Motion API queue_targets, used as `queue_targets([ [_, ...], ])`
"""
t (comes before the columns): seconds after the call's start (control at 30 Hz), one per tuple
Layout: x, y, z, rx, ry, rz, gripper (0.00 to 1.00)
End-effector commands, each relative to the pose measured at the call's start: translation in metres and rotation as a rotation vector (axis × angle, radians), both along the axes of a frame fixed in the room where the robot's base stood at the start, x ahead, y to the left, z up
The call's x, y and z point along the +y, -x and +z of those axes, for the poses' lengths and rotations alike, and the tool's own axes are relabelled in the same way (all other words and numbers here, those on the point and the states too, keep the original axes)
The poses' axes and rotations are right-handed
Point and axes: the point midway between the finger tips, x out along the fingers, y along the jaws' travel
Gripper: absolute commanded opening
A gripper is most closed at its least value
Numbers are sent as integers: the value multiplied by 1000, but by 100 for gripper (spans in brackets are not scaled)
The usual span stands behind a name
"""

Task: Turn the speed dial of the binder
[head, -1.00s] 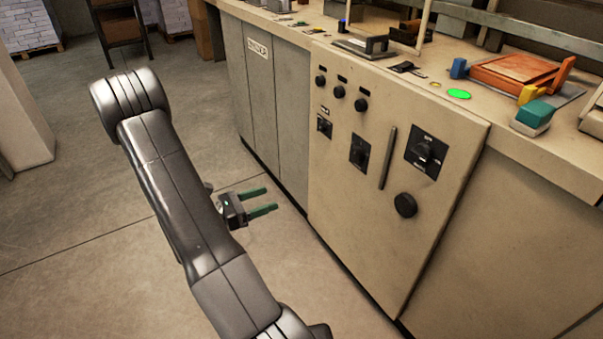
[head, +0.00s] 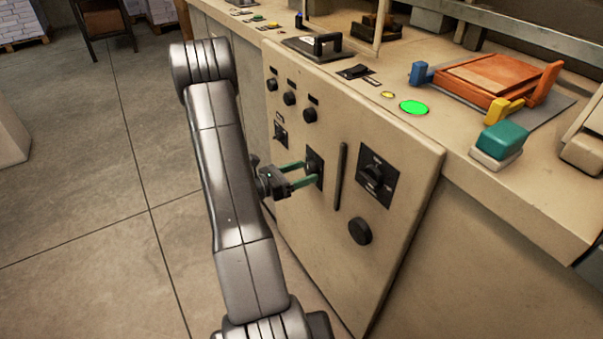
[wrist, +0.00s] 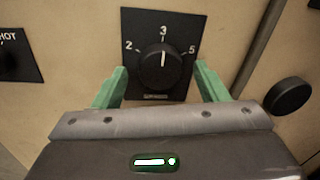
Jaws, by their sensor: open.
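The speed dial (wrist: 162,68) is a round black knob on a square black plate in the cabinet's front. Its white pointer line points up to 3, between 2 and 5 on the scale. Small lettering below is unreadable. In the head view the dial (head: 316,161) is partly hidden by my gripper (head: 309,173). My gripper is open, with its green fingers pointing at the plate. In the wrist view the fingers stand left and right of the knob, with nothing held.
A vertical bar handle (head: 341,176) and a round black knob (head: 360,231) lie to the right of the dial. A larger switch (head: 376,178) is farther right. A small switch (head: 281,133) and several small knobs are to the left. The floor (head: 90,220) at left is clear.

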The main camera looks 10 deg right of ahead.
Motion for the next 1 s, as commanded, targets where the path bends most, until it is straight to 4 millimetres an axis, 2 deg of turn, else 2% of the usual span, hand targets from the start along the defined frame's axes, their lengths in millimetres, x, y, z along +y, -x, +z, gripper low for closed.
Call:
queue_targets([
  [0.33, -2, 0, 0, 0, 0, -1, 65],
  [0.5, -2, 0, 0, 0, 0, 0, 32],
  [0.57, -2, 0, 0, 0, 0, 0, 22],
  [1.0, -2, 0, -3, -90, -33, -1, 22],
])
